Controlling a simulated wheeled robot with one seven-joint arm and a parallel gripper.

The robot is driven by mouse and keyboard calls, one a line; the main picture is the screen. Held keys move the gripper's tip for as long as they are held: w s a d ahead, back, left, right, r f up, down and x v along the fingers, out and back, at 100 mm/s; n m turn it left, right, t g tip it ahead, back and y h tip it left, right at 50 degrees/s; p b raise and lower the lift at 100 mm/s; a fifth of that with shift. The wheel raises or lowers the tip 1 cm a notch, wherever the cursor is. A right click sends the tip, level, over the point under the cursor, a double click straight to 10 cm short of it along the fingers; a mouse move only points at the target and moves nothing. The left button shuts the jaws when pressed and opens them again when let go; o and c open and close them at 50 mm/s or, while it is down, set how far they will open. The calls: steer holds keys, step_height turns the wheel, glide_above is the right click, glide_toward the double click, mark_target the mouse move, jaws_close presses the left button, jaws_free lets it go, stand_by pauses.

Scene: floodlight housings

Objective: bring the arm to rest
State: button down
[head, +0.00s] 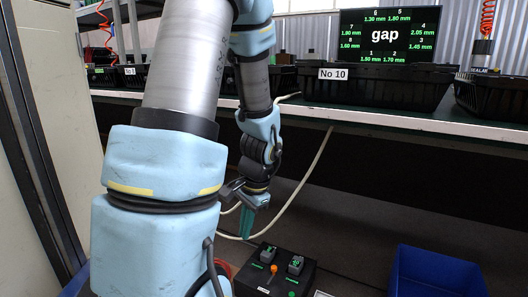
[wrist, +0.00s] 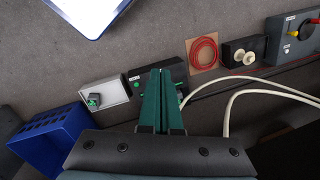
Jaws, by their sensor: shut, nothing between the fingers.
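My arm hangs down in the head view in front of the bench, with large pale blue and grey links across the left half. My gripper (head: 247,228) points downward below the bench edge. Its green fingers are together and empty. In the wrist view my gripper (wrist: 161,75) shows the two green fingers side by side, with nothing between them. They overlap part of a black box (wrist: 136,83) in that view; whether they touch it cannot be told.
The bench (head: 400,122) carries black bins, one labelled No 10 (head: 385,90), and a screen reading gap (head: 388,36). A black switch box (head: 270,282) and a blue bin (head: 437,275) stand low. A red coil (wrist: 203,52) and a blue slotted box (wrist: 50,137) lie near. A pale cable (head: 310,170) hangs nearby.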

steer(key=s+a+r+n+h+p, duration=0.1)
steer(key=r+n+p, duration=0.3)
steer(key=r+p, duration=1.6)
steer(key=s+a+r+n+t+h+p, duration=0.1)
steer(key=s+r+n+p, duration=0.2)
steer(key=r+p, duration=1.6)
step_height(320, 180, up, 7)
steer(key=shift+r+n+p, duration=0.1)
steer(key=shift+n+p, duration=0.25)
steer(key=shift+n, duration=0.35)
